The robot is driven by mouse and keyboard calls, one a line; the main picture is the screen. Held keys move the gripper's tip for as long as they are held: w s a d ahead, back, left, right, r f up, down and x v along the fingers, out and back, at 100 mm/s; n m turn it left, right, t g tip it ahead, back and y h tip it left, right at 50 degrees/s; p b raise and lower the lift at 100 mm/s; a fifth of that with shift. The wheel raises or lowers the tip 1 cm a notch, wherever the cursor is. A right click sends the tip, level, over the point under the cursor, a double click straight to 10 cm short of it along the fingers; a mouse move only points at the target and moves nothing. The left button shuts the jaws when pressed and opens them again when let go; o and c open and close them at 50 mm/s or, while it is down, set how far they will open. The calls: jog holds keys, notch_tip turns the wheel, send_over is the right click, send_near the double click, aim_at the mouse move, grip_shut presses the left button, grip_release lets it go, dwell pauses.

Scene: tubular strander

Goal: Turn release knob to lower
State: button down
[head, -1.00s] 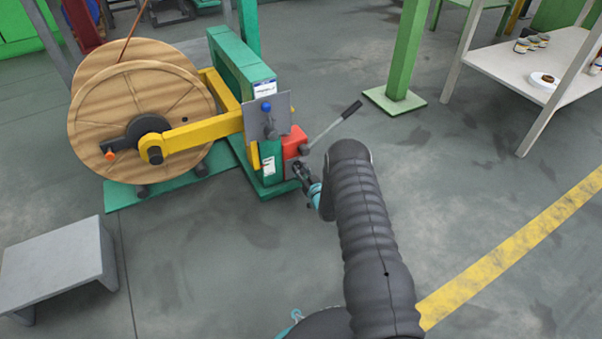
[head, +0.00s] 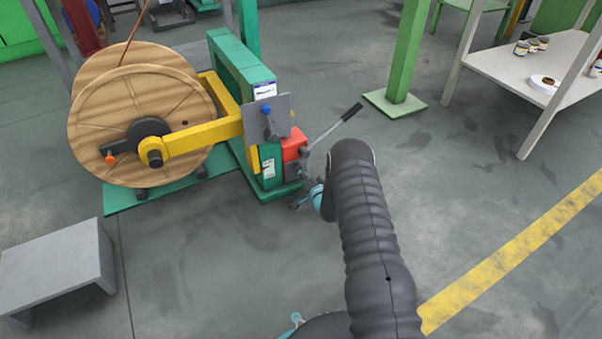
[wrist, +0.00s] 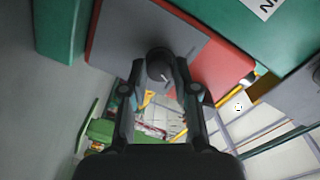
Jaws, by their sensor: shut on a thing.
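The release knob (wrist: 159,62) is a small dark round knob with a light mark, on a grey plate (wrist: 140,30) edged in red. In the wrist view my gripper (wrist: 158,72) has one finger on each side of the knob and is shut on it. In the head view my gripper (head: 304,172) reaches the lower part of the red pump unit (head: 294,144) at the foot of the green stand (head: 270,165). The knob is too small to make out clearly there. A pump lever (head: 336,127) with a black grip slants up right from the unit.
A wooden cable reel (head: 128,110) hangs on a yellow arm (head: 200,134) left of the stand. A grey step (head: 55,265) stands at lower left. A green post (head: 402,60) and a pale bench (head: 500,68) are at right. The floor between is clear.

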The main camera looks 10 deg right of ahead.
jog(key=shift+m, duration=1.8)
jog(key=c, duration=0.9)
grip_release()
jog(key=shift+o, duration=0.2)
jog(key=v, duration=1.2)
jog(key=shift+w+d+r, duration=0.1)
